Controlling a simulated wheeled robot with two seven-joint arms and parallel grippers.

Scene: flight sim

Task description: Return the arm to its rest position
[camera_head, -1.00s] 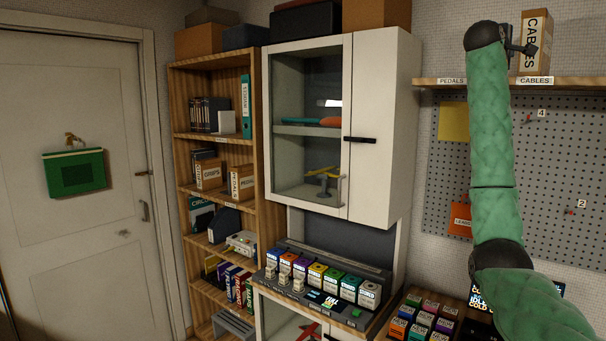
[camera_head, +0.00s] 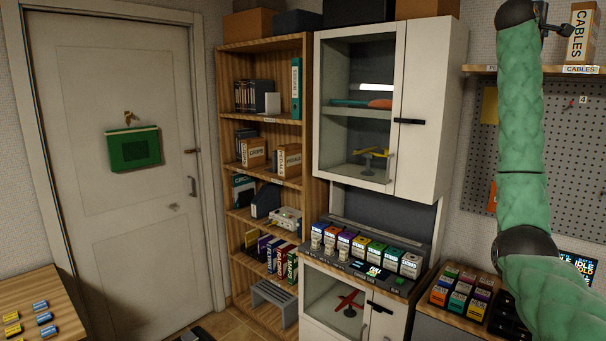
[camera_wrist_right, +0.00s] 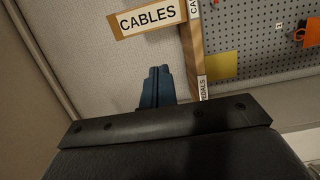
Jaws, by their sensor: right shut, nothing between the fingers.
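My right arm (camera_head: 522,130) in its green padded sleeve is raised along the right side of the head view, bent at the black elbow joint. Its right gripper (camera_head: 558,28) is small at the top, in front of the shelf with the CABLES box (camera_head: 582,35), and partly hidden by the wrist. In the right wrist view the two dark fingers (camera_wrist_right: 158,82) are together and hold nothing. My left gripper is in no view.
The shelf (camera_head: 530,70) and pegboard (camera_head: 555,130) are close to the raised arm. A white cabinet (camera_head: 425,150) and a wooden bookcase (camera_head: 262,130) stand left of it. A box tray (camera_head: 460,310) lies below. A table corner (camera_head: 35,290) shows lower left.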

